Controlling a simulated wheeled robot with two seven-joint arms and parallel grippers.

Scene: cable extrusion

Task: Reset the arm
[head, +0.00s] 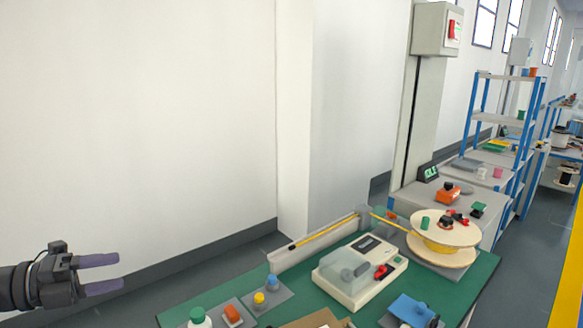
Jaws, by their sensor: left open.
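My left gripper (101,274) comes in from the left edge at the lower left of the head view. Its two dark fingers point right and are apart, with nothing between them. It is in front of the white wall and grey floor, to the left of the green-topped table (480,272) and clear of it. My right gripper is not in view.
On the table are a white machine (345,290), a wooden spool (443,232) with yellow cable, a white bottle with a green cap (198,318) and a blue item (410,309). Blue-framed shelves (500,118) stand at the back right. Space around my left gripper looks free.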

